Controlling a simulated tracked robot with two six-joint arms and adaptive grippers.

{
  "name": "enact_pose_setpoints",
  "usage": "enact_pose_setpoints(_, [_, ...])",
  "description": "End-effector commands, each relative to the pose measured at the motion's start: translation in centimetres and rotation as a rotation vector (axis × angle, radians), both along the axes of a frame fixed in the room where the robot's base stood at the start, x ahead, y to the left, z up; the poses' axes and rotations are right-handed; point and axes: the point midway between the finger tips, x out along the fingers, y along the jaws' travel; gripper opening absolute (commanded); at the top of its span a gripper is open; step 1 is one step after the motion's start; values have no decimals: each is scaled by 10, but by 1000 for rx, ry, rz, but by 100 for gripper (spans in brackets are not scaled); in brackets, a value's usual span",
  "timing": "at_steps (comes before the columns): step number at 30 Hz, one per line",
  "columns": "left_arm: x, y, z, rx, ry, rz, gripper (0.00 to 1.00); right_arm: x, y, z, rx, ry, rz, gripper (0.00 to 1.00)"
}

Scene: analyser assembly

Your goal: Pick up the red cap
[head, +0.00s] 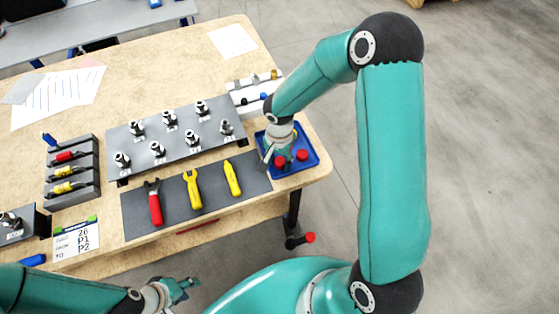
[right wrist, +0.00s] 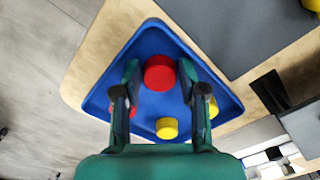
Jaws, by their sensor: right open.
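A red cap (right wrist: 159,73) sits in the blue tray (right wrist: 152,38) in the right wrist view, between the fingertips of my right gripper (right wrist: 159,80). The gripper is open, with a finger on each side of the cap. A second red thing (right wrist: 133,111) is mostly hidden behind the left finger. In the head view two red caps, one nearer (head: 279,161) and one to the right (head: 302,154), show beside my right gripper in the tray. My left gripper (head: 184,287) is low in the head view, away from the table and too small to judge.
Yellow caps (right wrist: 167,128) share the tray, one (right wrist: 212,108) partly behind the right finger. A dark mat with a red-handled tool (head: 155,203) and yellow tools lies left of the tray. A grey rack (head: 176,137) of metal fittings stands behind. The table edge is close.

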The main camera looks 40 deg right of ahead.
Motion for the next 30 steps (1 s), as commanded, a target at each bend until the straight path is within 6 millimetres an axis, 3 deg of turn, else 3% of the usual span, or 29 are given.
enact_pose_setpoints(2, [0, 0, 0, 0, 0, 0, 40, 0, 0, 0, 0, 0, 0, 40])
enact_pose_setpoints(5, [0, 0, 0, 0, 0, 0, 40, 0, 0, 0, 0, 0, 0, 24])
enact_pose_setpoints(20, [0, 0, -1, 0, 0, 0, 40, 1, 0, 5, -1, -2, 0, 24])
enact_pose_setpoints(26, [0, 0, -2, 0, 0, 0, 40, 2, 0, 25, -1, -5, -1, 24])
enact_pose_setpoints(30, [0, 0, -4, 0, 0, 0, 40, 3, 0, 54, -1, -9, 0, 24])
